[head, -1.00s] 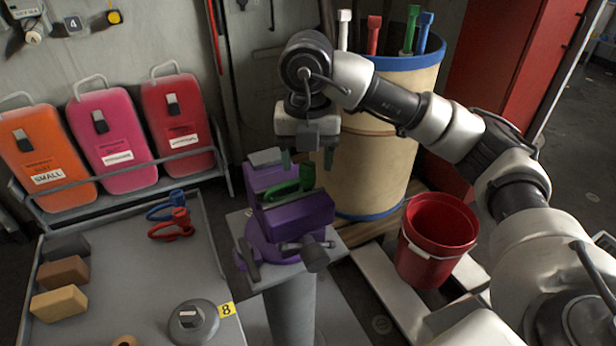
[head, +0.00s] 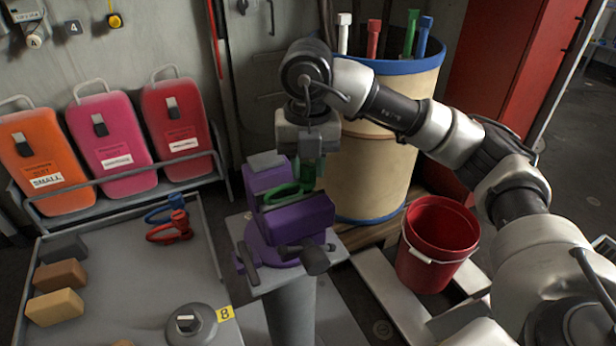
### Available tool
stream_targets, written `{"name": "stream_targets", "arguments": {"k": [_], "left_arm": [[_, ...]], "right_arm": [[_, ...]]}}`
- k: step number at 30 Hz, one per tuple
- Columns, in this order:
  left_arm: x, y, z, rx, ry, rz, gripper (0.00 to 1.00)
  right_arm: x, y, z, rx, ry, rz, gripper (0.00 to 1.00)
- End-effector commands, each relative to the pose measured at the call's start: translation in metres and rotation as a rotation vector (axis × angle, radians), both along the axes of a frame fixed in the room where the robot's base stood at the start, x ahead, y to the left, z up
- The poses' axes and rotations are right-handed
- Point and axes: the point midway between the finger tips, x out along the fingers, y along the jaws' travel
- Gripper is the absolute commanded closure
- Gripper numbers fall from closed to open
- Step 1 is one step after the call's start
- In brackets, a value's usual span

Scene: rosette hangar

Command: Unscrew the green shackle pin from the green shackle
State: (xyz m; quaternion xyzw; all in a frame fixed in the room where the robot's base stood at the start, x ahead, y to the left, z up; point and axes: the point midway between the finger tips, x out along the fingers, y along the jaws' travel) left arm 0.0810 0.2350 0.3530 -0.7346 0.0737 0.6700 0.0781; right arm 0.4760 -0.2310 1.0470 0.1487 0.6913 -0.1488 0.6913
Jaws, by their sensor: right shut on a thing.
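The green shackle (head: 284,194) sits clamped in the purple vise (head: 300,217), which stands on a grey pedestal. The green shackle pin (head: 306,174) stands at the right side of the shackle, its upper end between my fingers. My right gripper (head: 305,162) comes down from above and is shut on the pin. The fingers and wrist hide part of the pin. I cannot tell how deep its thread sits in the shackle. My left gripper is not in view.
A grey table (head: 130,270) at left holds blue and red shackles (head: 170,228), several blocks and a round knob. A beige drum (head: 375,150) with coloured bolts stands close behind my right arm. A red bucket (head: 432,250) stands at right.

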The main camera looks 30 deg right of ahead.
Motion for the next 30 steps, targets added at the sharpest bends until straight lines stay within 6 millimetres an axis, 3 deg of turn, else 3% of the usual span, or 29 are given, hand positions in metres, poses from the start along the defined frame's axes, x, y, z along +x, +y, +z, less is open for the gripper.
{"name": "stream_targets", "arguments": {"k": [15, 30], "left_arm": [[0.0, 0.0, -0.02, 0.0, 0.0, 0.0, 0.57], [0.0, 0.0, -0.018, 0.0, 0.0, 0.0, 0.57]], "right_arm": [[0.0, -0.001, -0.001, 0.0, -0.001, 0.733, 1.0], [0.0, -0.001, 0.002, 0.0, 0.0, 0.785, 1.0]]}}
